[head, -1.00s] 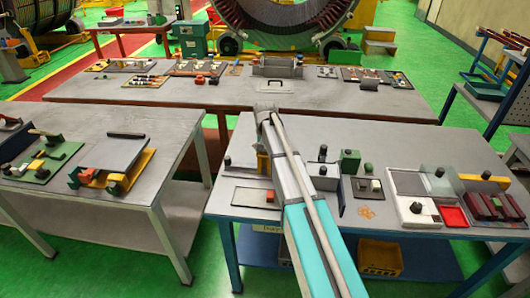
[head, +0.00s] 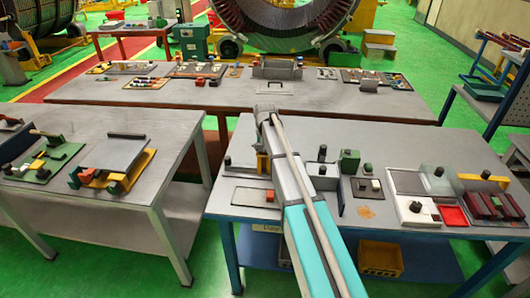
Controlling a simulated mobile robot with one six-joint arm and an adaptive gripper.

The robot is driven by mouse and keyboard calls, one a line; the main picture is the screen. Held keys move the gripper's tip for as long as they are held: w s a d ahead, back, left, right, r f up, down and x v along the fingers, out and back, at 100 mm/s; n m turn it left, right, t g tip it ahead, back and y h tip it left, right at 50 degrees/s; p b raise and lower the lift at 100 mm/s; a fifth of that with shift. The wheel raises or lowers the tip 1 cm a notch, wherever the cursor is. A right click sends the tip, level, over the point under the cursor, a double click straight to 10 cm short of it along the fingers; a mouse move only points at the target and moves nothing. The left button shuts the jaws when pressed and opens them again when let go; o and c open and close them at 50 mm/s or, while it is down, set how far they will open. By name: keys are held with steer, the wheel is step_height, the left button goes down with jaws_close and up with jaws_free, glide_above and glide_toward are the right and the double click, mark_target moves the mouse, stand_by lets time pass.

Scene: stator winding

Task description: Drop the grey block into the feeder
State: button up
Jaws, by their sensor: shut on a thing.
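My arm (head: 300,200) reaches from the bottom edge over the near right table to a joint near that table's back edge. My gripper does not show; the arm seems to hide it, so what it holds cannot be seen. I cannot pick out the grey block for certain. A small mat (head: 357,196) right of the arm carries small pale and dark pieces. A green block-like fixture (head: 349,161) stands behind the mat. No part is clearly recognisable as the feeder.
The near right table (head: 240,150) also holds a framed plate (head: 251,197), a white tray (head: 408,218), a red tray (head: 453,216) and dark red bars (head: 487,206). Another table (head: 160,120) with fixtures stands left. A long table (head: 330,100) lies behind.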

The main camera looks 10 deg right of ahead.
steer(key=shift+s+f, duration=0.5)
steer(key=shift+s, duration=0.35)
steer(key=o, duration=0.9)
steer(key=shift+s, duration=0.1)
steer(key=shift+r, duration=0.1)
steer(key=shift+w+r+p, duration=0.55)
steer(key=shift+w+p, duration=0.25)
steer(key=shift+p, duration=0.3)
steer(key=shift+w+r+p, duration=0.15)
steer(key=shift+r+p, duration=0.35)
steer(key=shift+r, duration=0.05)
steer(key=shift+w+r+p, duration=0.15)
steer(key=shift+r+p, duration=0.35)
steer(key=shift+w+r+p, duration=0.1)
steer(key=shift+r+p, duration=1.4)
steer(key=shift+p, duration=0.05)
